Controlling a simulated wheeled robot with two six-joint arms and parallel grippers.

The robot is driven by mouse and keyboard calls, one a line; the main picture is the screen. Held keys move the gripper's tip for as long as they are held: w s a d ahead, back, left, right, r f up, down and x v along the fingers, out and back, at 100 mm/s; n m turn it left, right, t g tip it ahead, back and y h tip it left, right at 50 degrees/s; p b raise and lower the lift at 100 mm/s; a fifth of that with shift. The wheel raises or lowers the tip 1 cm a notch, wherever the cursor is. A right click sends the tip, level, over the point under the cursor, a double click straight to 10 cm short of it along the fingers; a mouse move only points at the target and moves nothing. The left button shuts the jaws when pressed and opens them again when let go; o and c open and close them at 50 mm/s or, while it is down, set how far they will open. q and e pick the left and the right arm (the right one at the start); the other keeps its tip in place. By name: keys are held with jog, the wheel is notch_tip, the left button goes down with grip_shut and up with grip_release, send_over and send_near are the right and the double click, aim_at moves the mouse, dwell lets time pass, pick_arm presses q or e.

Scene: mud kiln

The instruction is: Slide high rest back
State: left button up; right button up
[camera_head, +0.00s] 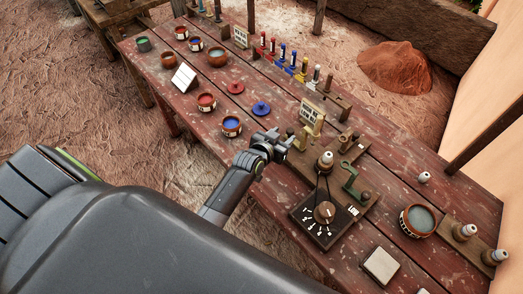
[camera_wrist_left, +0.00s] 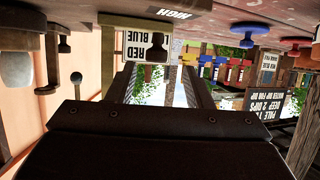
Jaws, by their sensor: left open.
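My left gripper (camera_head: 286,139) is open, just left of an olive bracket-like rest (camera_head: 302,138) on the wooden board. I cannot tell whether it touches the rest. A green bracket (camera_head: 350,180) stands further right on the same board. In the left wrist view, a white plate marked HIGH (camera_wrist_left: 172,14) shows upside down at the top, above the open fingers (camera_wrist_left: 160,90). I cannot tell for sure which head-view bracket belongs to it. My right gripper is not in view.
A small sign (camera_head: 311,115) stands behind the gripper. The table front near the pale block (camera_head: 380,265) has some bare room.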

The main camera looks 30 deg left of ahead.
pick_arm(q)
jog(key=b+v, duration=0.2)
jog(key=v, duration=1.2)
jog(key=shift+s, duration=0.2)
jog(key=shift+r, duration=0.1)
